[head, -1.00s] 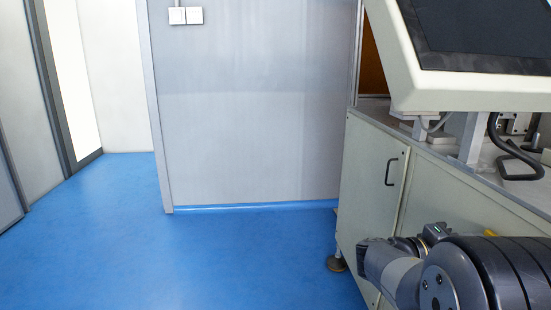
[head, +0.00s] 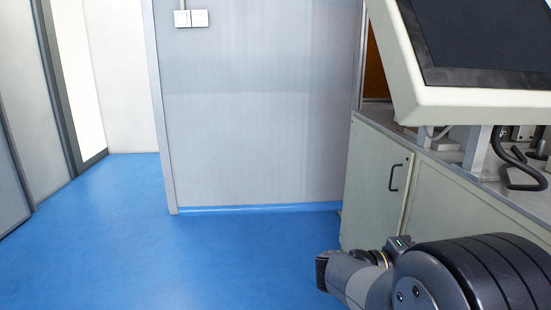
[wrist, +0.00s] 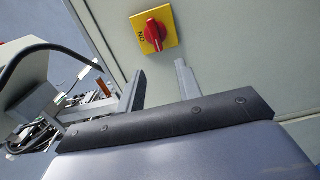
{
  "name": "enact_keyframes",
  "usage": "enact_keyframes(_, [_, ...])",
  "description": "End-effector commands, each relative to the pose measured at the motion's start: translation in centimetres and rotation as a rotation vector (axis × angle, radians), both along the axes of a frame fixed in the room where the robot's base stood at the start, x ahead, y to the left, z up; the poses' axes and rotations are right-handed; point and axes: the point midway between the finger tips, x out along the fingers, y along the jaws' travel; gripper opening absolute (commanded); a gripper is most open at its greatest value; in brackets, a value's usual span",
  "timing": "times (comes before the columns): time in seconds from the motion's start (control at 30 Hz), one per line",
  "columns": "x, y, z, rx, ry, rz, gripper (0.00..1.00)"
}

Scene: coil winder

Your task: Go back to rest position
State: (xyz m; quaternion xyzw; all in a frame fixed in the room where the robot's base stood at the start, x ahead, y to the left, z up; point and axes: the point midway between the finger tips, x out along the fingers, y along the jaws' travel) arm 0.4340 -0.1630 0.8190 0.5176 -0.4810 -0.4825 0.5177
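My gripper (wrist: 158,88) shows in the wrist view with its two grey fingers apart and nothing between them. Beyond the fingers is a red rotary switch (wrist: 151,36) on a yellow plate (wrist: 168,27), marked "ON", on a pale panel. The fingertips appear apart from the switch. In the head view my arm comes in at the lower right, in front of the machine cabinet (head: 376,172); I cannot make out the fingers there.
The machine's tilted screen (head: 480,40) and a bent black handle (head: 515,170) are at the upper right. A grey wall panel (head: 260,110) stands ahead. The blue floor (head: 110,240) is clear at the left and middle.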

Motion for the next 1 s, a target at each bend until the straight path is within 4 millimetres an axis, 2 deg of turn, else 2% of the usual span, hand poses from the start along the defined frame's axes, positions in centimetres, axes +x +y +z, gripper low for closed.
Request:
enact_keyframes(0.53, [0.8,-9.0,-0.1,-0.001,-0.006,0.002,0.34])
enact_keyframes(1.0, [0.5,-8.6,1.1,0.038,-0.521,0.006,0.34])
